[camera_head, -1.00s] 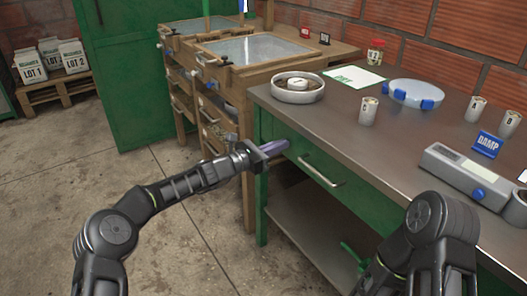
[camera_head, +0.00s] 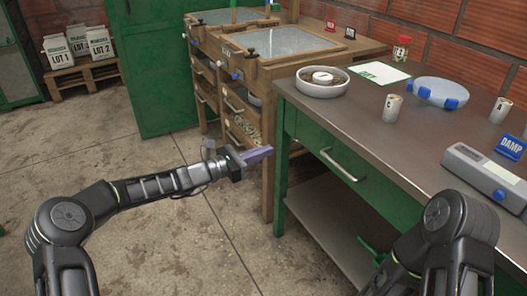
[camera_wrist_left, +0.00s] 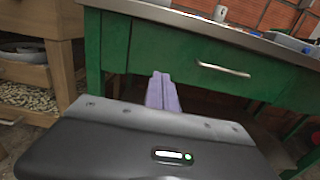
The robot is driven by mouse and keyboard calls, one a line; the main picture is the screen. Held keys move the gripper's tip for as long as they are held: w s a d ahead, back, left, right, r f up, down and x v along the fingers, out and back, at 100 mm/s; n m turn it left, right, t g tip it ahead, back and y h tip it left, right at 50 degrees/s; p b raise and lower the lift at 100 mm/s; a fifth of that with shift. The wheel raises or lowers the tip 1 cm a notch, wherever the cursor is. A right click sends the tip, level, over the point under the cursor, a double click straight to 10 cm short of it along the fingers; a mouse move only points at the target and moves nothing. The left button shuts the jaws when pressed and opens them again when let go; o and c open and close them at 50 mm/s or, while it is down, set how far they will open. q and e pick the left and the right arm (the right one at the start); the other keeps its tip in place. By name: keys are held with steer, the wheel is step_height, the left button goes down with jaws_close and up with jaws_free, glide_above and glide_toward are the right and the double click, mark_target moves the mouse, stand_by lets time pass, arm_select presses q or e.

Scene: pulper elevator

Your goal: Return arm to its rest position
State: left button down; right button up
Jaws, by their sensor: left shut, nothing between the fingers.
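My left gripper (camera_head: 256,156) is shut and empty, with its purple fingers together. It points right, toward the green table's leg and drawer side, below the tabletop. In the left wrist view its purple fingers (camera_wrist_left: 162,92) show side by side in front of the green drawer front, with nothing between them. My left arm reaches in from the left over the concrete floor. My right arm shows at the lower right of the head view, in front of the table; its gripper is out of view.
The green table (camera_head: 330,124) with a metal top stands at right, its drawer handle (camera_head: 343,166) facing me. It bears a round white dish (camera_head: 322,88), cups and a grey device (camera_head: 484,176). A wooden bench (camera_head: 268,140) stands behind. The floor (camera_head: 150,250) at left is clear.

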arm_select(q)
steer(key=shift+w+f, duration=0.1)
stand_by(0.3)
steer(key=s+f+m+g+y, duration=0.3)
steer(key=s+f+m+y, duration=0.15)
steer(key=f, duration=0.95)
steer(key=s+a+f+m+g+y, duration=0.1)
steer(key=s+f+m+g+y, duration=0.15)
steer(key=s+f+m, duration=0.6)
steer(key=s+a+f+m+g+y, duration=0.1)
steer(key=s+a+f+m+y, duration=0.2)
steer(key=s+f, duration=1.1)
steer(key=s+r+m+g, duration=0.15)
steer(key=s+m, duration=0.45)
steer(key=s, duration=1.2)
step_height(320, 180, up, 19)
steer(key=y+p, duration=0.1)
steer(key=p, duration=1.8)
steer(key=shift+w+a+r+m+g+p, duration=0.15)
steer(key=shift+w+a+m+g+p, duration=0.15)
steer(key=shift+w+g+p, duration=0.1)
steer(key=shift+d, duration=0.1)
